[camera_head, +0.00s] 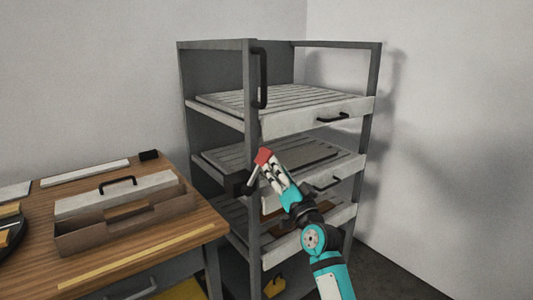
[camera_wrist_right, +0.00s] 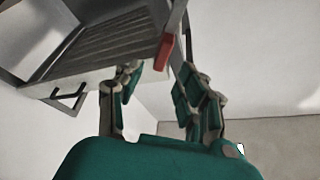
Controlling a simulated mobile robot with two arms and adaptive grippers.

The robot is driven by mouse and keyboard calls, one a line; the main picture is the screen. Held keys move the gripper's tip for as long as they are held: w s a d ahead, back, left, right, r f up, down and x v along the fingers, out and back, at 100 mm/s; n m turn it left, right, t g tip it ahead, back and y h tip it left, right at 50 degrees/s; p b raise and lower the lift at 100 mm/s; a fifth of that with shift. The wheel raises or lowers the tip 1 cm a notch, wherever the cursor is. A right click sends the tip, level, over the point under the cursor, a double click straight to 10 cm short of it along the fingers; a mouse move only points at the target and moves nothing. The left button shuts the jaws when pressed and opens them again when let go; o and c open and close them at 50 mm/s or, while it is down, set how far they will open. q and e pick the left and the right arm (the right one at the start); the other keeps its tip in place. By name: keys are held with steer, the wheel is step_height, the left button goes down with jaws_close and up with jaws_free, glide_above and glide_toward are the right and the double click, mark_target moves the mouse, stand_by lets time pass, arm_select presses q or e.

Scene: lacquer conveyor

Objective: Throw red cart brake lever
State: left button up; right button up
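The cart (camera_head: 251,120) is a grey rack with several slatted shelves. Its brake lever has a red grip (camera_head: 264,156) on a pale rod (camera_head: 253,177) at the front left post, with a dark block (camera_head: 241,187) at its base. The red grip also shows in the right wrist view (camera_wrist_right: 163,52). My right gripper (camera_head: 270,169) is right at the red grip in the head view. In the right wrist view, its fingers (camera_wrist_right: 160,78) are spread with the red grip just beyond the gap between them. Contact cannot be told. My left gripper is not in view.
A wooden bench (camera_head: 190,230) stands at left with a handled toolbox (camera_head: 90,235). A yellow object (camera_head: 274,287) is low in the cart. Walls close in behind and right.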

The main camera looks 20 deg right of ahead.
mark_target(267, 152)
steer(key=x, duration=0.6)
steer(key=shift+w+r, duration=0.1)
steer(key=shift+w, duration=0.1)
steer(key=shift+b+x, duration=0.35)
steer(key=shift+x, duration=0.4)
steer(key=shift+c, duration=0.8)
steer(key=c, duration=0.5)
jaws_close()
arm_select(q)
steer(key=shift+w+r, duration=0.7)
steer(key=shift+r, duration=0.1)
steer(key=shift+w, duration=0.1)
